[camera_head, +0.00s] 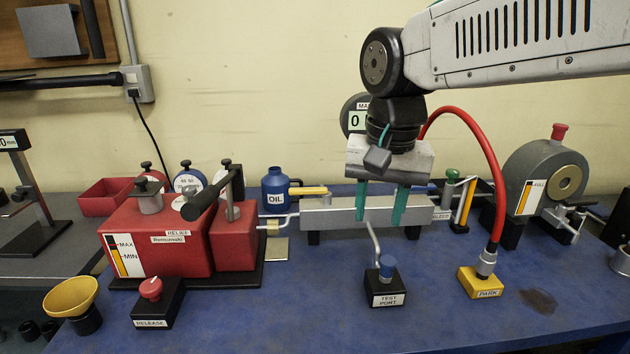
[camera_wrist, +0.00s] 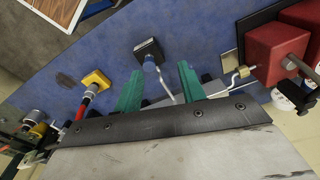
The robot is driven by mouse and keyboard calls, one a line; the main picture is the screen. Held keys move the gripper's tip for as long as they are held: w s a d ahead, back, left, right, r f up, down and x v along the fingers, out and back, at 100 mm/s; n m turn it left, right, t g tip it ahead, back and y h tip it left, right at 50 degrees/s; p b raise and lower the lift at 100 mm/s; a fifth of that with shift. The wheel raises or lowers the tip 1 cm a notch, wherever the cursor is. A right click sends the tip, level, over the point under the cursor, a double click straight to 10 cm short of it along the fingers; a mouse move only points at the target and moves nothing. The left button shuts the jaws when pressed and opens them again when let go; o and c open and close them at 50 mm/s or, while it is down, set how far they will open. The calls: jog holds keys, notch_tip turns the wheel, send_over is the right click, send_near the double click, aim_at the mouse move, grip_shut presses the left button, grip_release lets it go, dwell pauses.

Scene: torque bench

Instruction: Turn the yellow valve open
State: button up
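A yellow lever handle (camera_head: 308,191) lies level above the left end of the grey manifold bar (camera_head: 330,215), beside the oil bottle. A second yellow-orange handle (camera_head: 467,203) stands upright and slightly tilted at the bar's right end. I cannot tell for sure which is the valve named. My gripper (camera_head: 380,221) points down at the bar's right half, between the two handles, its green fingers spread with nothing between them. In the wrist view my gripper (camera_wrist: 160,84) is also open, and a bent metal pipe shows between the fingers. Neither handle is touched.
A red hose runs down to the yellow PARK block (camera_head: 481,283) on the right. The TEST PORT block (camera_head: 386,287) stands in front of the bar. A red pump unit (camera_head: 160,240) fills the left, with the RELEASE button (camera_head: 151,289) before it. The blue front bench is mostly clear.

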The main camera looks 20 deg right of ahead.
jog(key=w+r+m, duration=0.2)
jog(key=w+m, duration=0.6)
jog(key=w, duration=0.6)
jog(key=m+g, duration=0.1)
jog(key=m, duration=0.6)
send_near(306, 189)
jog(key=shift+s+f, duration=0.1)
jog(key=shift+s, duration=0.05)
jog(key=shift+w+f, duration=0.25)
jog(key=shift+f, duration=0.05)
notch_tip(306, 189, down, 7)
jog(key=shift+f, duration=0.15)
grip_shut()
